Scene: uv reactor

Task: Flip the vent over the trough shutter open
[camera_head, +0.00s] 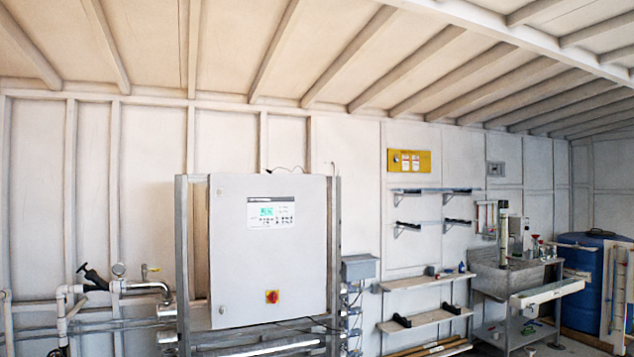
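A small grey rectangular fitting (495,169) is on the back wall at the right, above the metal sink or trough (490,281). It looks like the vent, but it is too small to tell whether its shutter is open or shut. A long pale trough-like piece (547,292) sticks out at the front of the sink. Neither of my grippers is in view.
A large grey control cabinet (268,245) on a metal frame stands at centre left, with pipes (88,290) beside it. Wall shelves (425,282) hang left of the sink. A blue barrel (583,310) stands at the right. Little floor shows.

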